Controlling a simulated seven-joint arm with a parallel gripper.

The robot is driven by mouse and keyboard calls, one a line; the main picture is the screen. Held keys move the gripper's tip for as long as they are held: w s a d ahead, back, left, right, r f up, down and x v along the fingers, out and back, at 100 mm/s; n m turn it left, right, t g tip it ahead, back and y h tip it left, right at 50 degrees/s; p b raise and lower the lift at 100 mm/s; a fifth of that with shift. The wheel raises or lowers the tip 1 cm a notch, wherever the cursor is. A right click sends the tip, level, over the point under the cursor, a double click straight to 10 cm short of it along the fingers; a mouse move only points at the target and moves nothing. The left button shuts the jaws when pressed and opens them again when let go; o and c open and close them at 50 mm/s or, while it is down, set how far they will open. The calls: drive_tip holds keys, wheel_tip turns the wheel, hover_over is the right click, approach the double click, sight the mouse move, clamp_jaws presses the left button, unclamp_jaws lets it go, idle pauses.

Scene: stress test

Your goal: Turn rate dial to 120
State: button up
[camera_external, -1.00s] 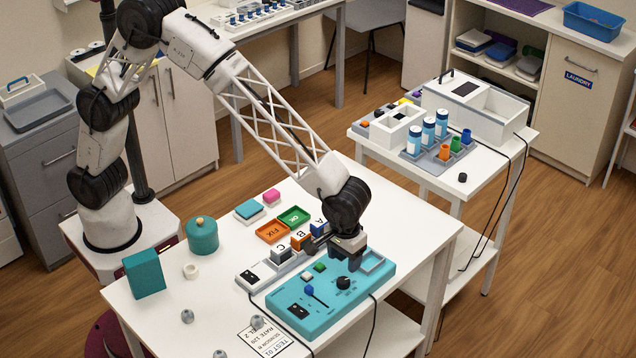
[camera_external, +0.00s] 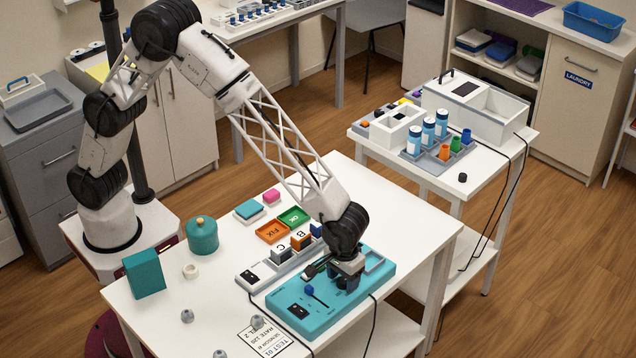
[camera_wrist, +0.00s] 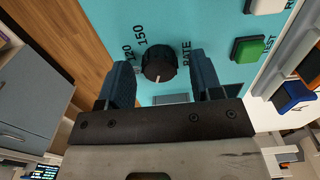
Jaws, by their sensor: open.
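The rate dial (camera_wrist: 159,62) is a black knob with a pale pointer mark, on the teal panel (camera_external: 290,309). In the wrist view it sits between the two fingers of my gripper (camera_wrist: 163,78), which is open around it. No finger visibly touches it. The pointer mark faces down toward my gripper in that view. In the external view my gripper (camera_external: 347,284) is low over the panel and hides the dial.
A blue-topped lever (camera_external: 309,290) stands on the panel left of my gripper. The green TEST button (camera_wrist: 247,49) and a white button (camera_wrist: 265,5) are nearby. Lettered blocks (camera_external: 300,239) stand behind. A printed card (camera_external: 262,341) lies in front.

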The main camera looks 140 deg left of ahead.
drive_tip(key=shift+f, duration=0.2)
drive_tip(key=shift+c, duration=0.3)
drive_tip(key=c, duration=0.9)
drive_tip(key=shift+o, duration=0.2)
